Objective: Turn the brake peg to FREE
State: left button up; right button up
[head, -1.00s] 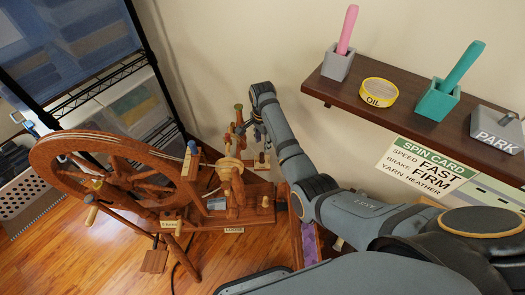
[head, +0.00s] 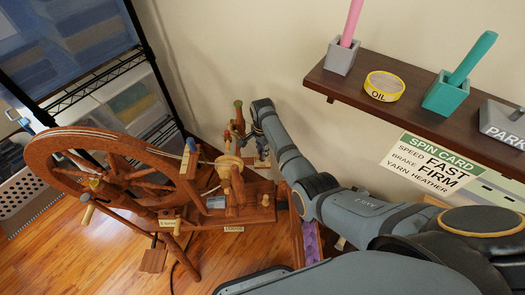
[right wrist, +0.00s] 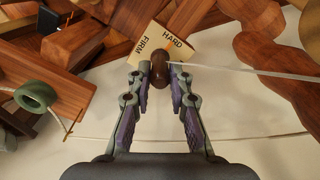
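The spinning wheel (head: 50,140) stands on the floor at the left in the head view. In the right wrist view, a dark brown rounded peg (right wrist: 160,72) stands in front of a cream card (right wrist: 168,48) marked FIRM and HARD. The peg is close to the FIRM–HARD border. My right gripper (right wrist: 161,74) has its two fingertips on either side of the peg and looks closed on it. In the head view my right arm reaches the wheel's upright parts, and its fingers are mostly hidden there. My left gripper is not in view.
A wall shelf (head: 400,103) at the right holds a yellow OIL tin (head: 384,86), pink and teal handles in holders, and a grey PARK block. A pale strand (right wrist: 250,72) crosses right of the peg. A wire rack stands at the left.

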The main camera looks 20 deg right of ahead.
grip_shut()
jog(key=shift+r+n+p, duration=0.15)
jog(key=shift+n+p, duration=0.55)
jog(key=shift+p, duration=0.1)
jog(key=n+p, duration=0.2)
jog(key=n, duration=0.1)
jog(key=n+p, duration=0.1)
jog(key=n, duration=0.2)
jog(key=shift+n+p, duration=0.3)
jog(key=shift+n, duration=0.1)
jog(key=shift+n+p, duration=0.4)
jog(key=shift+n, duration=1.2)
jog(key=shift+a+n, duration=0.1)
jog(key=shift+n, duration=0.2)
jog(key=o, duration=0.8)
grip_release()
